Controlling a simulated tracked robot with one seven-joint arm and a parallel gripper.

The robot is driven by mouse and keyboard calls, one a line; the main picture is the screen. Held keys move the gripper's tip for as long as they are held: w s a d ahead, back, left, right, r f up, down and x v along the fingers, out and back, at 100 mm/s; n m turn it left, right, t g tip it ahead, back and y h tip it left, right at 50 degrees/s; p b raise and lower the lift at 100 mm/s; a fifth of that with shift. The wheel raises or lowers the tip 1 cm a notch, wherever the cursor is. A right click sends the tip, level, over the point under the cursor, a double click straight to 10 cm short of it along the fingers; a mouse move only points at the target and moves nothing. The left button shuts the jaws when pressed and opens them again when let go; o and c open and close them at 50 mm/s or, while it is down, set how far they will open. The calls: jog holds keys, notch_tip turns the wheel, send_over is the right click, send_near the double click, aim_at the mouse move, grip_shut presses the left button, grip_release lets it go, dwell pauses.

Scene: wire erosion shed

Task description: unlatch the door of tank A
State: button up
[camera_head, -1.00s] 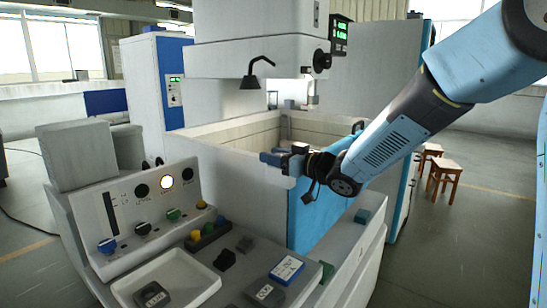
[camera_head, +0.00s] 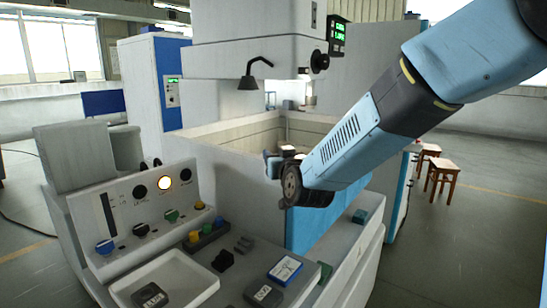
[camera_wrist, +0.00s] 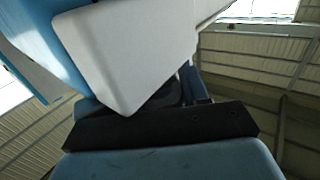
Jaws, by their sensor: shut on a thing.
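The tank (camera_head: 232,135) is an open, white-walled basin in the middle of the head view. Its blue door panel (camera_head: 300,232) faces right, below my arm. My gripper (camera_head: 272,163) is at the top of the tank's near right corner, partly covered by my wrist. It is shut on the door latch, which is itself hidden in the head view. In the wrist view a white tank part fills the upper middle, close in front of the dark gripper body. The fingertips and the latch cannot be made out clearly there.
A control console (camera_head: 140,220) with knobs and a lit lamp stands at the front left. A white tray (camera_head: 190,267) and small boxes lie on its top. The machine head (camera_head: 258,60) overhangs the tank. Wooden stools (camera_head: 442,178) stand on open floor at the right.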

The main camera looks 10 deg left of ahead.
jog(key=shift+w+d+r+m+t+h, duration=0.15)
jog(key=shift+m+t+h, duration=0.3)
jog(key=shift+m+h, duration=0.6)
jog(key=shift+d+r+m+t+h, duration=0.15)
jog(key=shift+m+t+h, duration=0.45)
jog(key=shift+h, duration=0.9)
jog(key=shift+w+d+r+m+t+h, duration=0.15)
jog(key=shift+m+t+h, duration=0.2)
jog(key=shift+m+h, duration=0.75)
jog(key=shift+h, duration=0.45)
jog(key=o, duration=0.8)
jog(key=shift+s+d, duration=0.1)
jog(key=shift+o, duration=1.3)
jog(key=shift+f, duration=0.2)
jog(key=shift+s+f, duration=0.1)
jog(key=shift+s, duration=0.05)
jog(key=shift+s, duration=0.3)
jog(key=s, duration=1.3)
jog(key=shift+d, duration=0.35)
